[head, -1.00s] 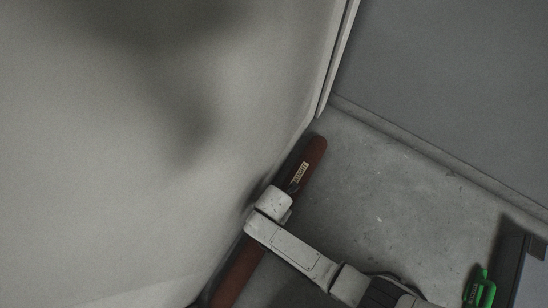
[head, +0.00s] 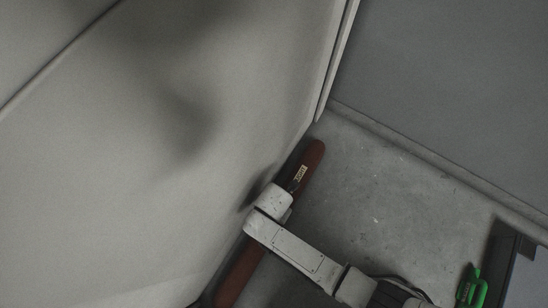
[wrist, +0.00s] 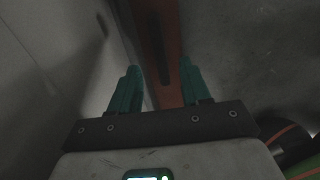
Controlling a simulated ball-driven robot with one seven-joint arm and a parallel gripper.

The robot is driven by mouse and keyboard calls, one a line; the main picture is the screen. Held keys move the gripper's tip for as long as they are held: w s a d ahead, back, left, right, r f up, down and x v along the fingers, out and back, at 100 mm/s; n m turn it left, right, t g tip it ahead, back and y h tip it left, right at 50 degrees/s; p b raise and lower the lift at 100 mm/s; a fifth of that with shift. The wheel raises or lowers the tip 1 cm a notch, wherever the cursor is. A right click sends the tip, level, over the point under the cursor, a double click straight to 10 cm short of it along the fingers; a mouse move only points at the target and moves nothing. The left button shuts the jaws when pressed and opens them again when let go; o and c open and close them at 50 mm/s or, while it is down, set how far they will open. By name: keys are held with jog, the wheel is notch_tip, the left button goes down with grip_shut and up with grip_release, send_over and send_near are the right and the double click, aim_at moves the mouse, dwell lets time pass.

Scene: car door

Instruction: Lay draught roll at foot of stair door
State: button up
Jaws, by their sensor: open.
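The draught roll (head: 240,269) is a long reddish-brown tube with a pale label near its far end. It lies on the floor along the foot of the large pale door panel (head: 150,190) in the head view. My arm crosses over its middle and hides part of it. In the wrist view my gripper (wrist: 158,68) is open, with teal fingers on either side of the roll (wrist: 168,35). The roll runs away between and beyond the fingertips. Whether the fingers touch it, I cannot tell.
Bare grey concrete floor (head: 385,205) lies to the right of the roll. A grey wall (head: 450,80) closes the upper right. A green object (head: 470,288) sits at the lower right beside a dark-edged box (head: 498,270). Dark and green round shapes show at the wrist view's lower right.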

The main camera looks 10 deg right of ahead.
notch_tip(320, 180, up, 6)
jog(key=shift+p, duration=1.2)
jog(key=s+d+r+m, duration=0.4)
jog(key=d+r+m, duration=0.6)
jog(key=m, duration=0.3)
jog(key=s+d+r+m+t, duration=0.1)
jog(key=s+d+r+m, duration=0.2)
jog(key=d+r+m, duration=0.7)
jog(key=d+m, duration=0.3)
jog(key=m, duration=0.1)
jog(key=shift+s+d+r, duration=0.25)
jog(key=shift+s+r, duration=0.05)
jog(key=shift+s, duration=0.05)
jog(key=shift+c, duration=0.4)
